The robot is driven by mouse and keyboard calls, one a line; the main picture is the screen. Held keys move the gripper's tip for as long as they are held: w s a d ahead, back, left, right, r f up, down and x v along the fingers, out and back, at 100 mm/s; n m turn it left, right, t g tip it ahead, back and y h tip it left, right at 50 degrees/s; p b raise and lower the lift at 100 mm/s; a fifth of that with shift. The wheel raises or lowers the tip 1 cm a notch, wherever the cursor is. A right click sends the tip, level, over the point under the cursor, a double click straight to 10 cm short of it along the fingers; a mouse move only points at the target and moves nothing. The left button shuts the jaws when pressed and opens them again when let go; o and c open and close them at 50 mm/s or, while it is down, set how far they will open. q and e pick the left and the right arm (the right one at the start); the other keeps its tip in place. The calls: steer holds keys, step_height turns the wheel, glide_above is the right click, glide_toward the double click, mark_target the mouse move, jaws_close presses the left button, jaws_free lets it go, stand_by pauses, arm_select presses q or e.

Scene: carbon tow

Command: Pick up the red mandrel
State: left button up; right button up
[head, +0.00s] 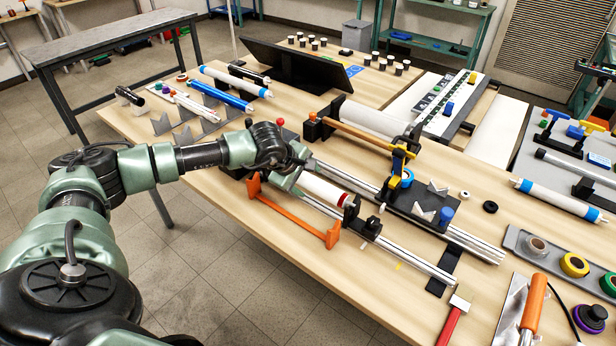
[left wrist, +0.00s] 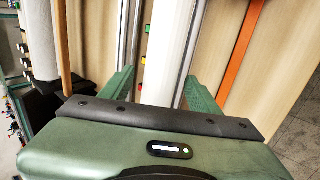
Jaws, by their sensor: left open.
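The red mandrel (head: 323,189) is a white cylinder with a red end band, lying in the winding rig on the table, beside parallel metal rails. Its far end is hidden behind my left gripper (head: 288,178). In the left wrist view the white cylinder (left wrist: 168,45) runs between the two green fingers of my left gripper (left wrist: 160,78), which are open with one on each side. Gaps show between the cylinder and the fingers. I cannot tell how far above it the fingers are. My right gripper is not in view.
An orange bar frame (head: 295,215) stands along the near side of the mandrel. A black end block (head: 362,220) is at its near end. A large white roll (head: 375,120) with a brown rod lies behind. Blue-ended cylinders (head: 235,82) lie at the back left. A red-handled hammer (head: 453,322) lies in front.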

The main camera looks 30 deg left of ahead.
arm_select(q)
steer(key=shift+w+f, duration=0.2)
steer(key=shift+f, duration=0.1)
jaws_close()
steer(key=shift+r, duration=0.1)
